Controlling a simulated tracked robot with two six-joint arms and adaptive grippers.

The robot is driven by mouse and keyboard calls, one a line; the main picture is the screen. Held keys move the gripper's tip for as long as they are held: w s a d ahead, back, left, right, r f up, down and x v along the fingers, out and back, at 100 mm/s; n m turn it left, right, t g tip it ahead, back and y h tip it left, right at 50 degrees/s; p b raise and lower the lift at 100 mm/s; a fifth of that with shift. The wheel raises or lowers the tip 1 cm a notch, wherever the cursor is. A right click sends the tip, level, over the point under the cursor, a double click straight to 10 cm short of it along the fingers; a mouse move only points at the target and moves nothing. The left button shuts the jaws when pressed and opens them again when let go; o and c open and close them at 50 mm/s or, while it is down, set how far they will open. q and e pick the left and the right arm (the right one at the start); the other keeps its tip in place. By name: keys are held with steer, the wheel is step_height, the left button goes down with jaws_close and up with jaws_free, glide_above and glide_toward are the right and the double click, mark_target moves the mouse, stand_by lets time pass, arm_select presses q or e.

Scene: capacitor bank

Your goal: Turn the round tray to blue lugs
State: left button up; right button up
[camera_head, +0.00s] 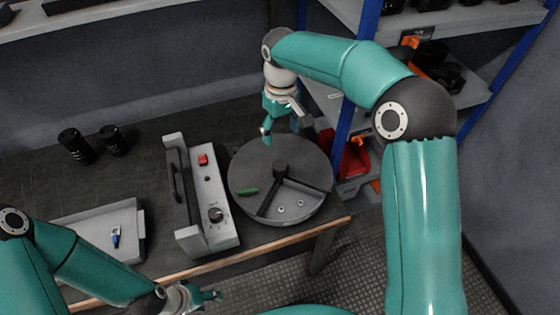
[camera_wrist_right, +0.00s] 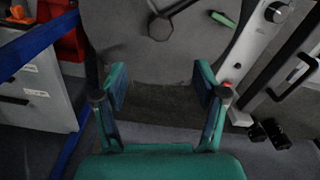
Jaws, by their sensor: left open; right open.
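The round grey tray (camera_head: 250,160) lies on the dark bench, with a central hub (camera_head: 280,168) and raised dividers. A green piece (camera_head: 248,191) lies on its left part; two small metal rings (camera_head: 282,209) sit in the front compartment. I see no blue lugs on it. My right gripper (camera_head: 284,128) is open and empty at the tray's back edge. In the right wrist view, its spread fingers (camera_wrist_right: 161,88) are at the rim of the tray (camera_wrist_right: 150,62); contact cannot be told. My left gripper (camera_head: 208,296) is open, low in front of the bench edge, partly cut off by its arm.
A grey device (camera_head: 215,190) with a red button, knob and handle stands close left of the tray. A grey bin (camera_head: 90,222) holds a small blue-and-white piece (camera_head: 115,236). Two black cylinders (camera_head: 75,145) stand at back left. A blue shelf post (camera_head: 355,95) rises close right.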

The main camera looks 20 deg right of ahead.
mark_target(281, 166)
step_height(281, 166, down, 14)
steer(key=shift+p, duration=0.7)
jaws_close()
